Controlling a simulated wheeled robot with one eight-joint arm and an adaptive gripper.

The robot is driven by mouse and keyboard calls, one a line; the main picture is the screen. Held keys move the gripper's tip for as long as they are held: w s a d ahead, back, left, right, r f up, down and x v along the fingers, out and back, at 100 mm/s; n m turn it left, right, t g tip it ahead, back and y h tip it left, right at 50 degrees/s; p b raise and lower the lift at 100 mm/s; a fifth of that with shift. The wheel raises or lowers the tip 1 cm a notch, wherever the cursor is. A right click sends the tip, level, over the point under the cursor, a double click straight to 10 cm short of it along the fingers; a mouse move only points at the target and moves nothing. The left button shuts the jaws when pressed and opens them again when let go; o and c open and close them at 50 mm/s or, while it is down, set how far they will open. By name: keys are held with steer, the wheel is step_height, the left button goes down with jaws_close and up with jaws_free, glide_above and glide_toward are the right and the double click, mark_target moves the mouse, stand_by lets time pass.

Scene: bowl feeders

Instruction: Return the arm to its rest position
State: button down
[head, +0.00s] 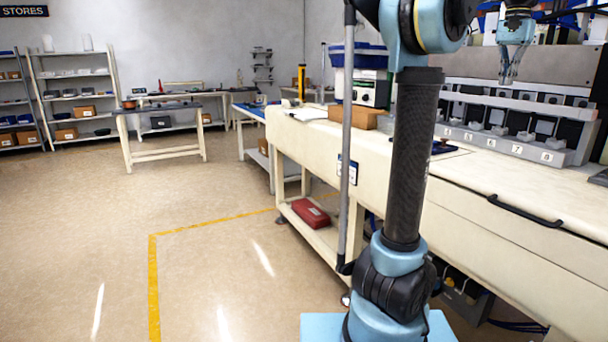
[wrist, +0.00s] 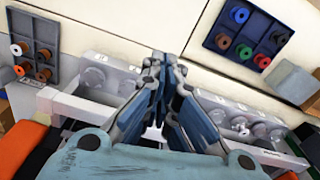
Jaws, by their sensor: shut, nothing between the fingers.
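My arm (head: 413,160) rises at the right of the head view, a dark upright link between light blue joints. My gripper (head: 509,80) hangs fingers down at the upper right, above the bench and in front of the grey feeder row (head: 543,157). In the wrist view, my gripper (wrist: 160,60) has its fingers together at the tips, with nothing held. The fingers hide part of the feeder row (wrist: 265,155) below them.
The cream bench (head: 500,193) runs along the right, with a cardboard box (head: 353,117) on it. In the wrist view, dark trays with coloured round parts lie left (wrist: 32,30) and right (wrist: 225,25). Open floor (head: 90,220) lies to the left.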

steer(key=s+a+f+n, duration=0.1)
steer(key=a+f+n, duration=0.2)
steer(key=a+f, duration=0.75)
steer(key=s+a+f+n, duration=0.1)
steer(key=a+f+n, duration=0.1)
steer(key=a+f, duration=0.8)
steer(key=s+a+f+n, duration=0.2)
steer(key=s+a+f, duration=0.2)
steer(key=a+f, duration=0.2)
steer(key=s+a+f+n+t, duration=0.1)
steer(key=s+a+f, duration=0.4)
steer(key=f, duration=0.6)
steer(key=s+a+f+n+t, duration=0.1)
steer(key=s+a+f+n, duration=0.2)
steer(key=s+a+f, duration=0.2)
step_height(320, 180, down, 4)
steer(key=a, duration=0.2)
steer(key=shift+a, duration=0.4)
steer(key=shift+r, duration=0.1)
steer(key=shift+w+f, duration=0.2)
steer(key=shift+w, duration=0.3)
steer(key=c, duration=2.4)
jaws_free()
